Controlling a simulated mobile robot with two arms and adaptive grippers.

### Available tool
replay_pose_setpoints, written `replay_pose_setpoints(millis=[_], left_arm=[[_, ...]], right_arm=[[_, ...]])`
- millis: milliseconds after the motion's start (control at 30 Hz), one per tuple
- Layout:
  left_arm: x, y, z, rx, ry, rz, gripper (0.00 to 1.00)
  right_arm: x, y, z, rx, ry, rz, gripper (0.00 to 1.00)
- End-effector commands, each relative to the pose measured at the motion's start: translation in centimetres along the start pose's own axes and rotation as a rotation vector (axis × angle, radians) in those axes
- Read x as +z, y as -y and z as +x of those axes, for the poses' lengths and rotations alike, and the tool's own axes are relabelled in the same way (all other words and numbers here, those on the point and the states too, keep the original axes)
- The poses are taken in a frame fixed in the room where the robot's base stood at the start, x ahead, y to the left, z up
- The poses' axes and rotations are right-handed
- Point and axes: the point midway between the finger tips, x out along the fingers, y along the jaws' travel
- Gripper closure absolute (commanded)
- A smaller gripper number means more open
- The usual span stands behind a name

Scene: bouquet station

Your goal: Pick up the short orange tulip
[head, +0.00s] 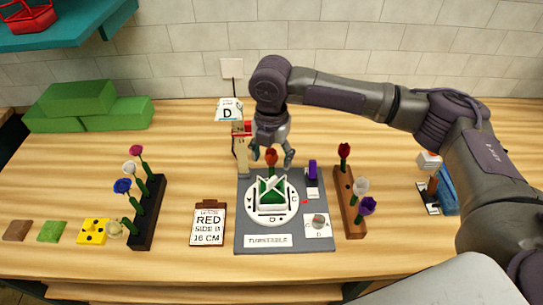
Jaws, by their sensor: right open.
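A tulip with an orange-red head (271,157) stands above the green and white holder on the round white turntable (253,210). Its stem is mostly hidden, and I cannot tell for sure that it is the short orange one. My right gripper (272,154) points down over it, with its fingers apart on either side of the flower head. I cannot tell whether a finger touches it. My left gripper is not in view.
A brown rack (356,227) holds red, white and purple flowers at the right. A black rack (145,235) holds several flowers at the left. A small purple item (312,169) stands close right of the turntable. A card stand (228,110) rises behind.

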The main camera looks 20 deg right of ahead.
Motion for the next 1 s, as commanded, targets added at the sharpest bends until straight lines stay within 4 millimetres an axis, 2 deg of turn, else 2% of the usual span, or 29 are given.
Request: replay_pose_setpoints(millis=[67,300,367,767,1000], left_arm=[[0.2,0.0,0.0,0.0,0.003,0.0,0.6],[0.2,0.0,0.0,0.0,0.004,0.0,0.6],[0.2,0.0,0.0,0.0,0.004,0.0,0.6],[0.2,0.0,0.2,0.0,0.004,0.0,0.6],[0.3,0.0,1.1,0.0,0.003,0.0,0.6]], right_arm=[[0.0,0.0,0.0,0.0,0.0,0.0,0.31],[0.0,0.0,0.0,0.0,0.0,0.0,0.71],[0.0,0.0,0.0,0.0,-0.001,0.0,0.78],[0.1,-0.1,-0.4,0.002,0.0,0.0,0.79],[0.5,-0.3,-2.9,0.004,0.001,0.0,0.79]])
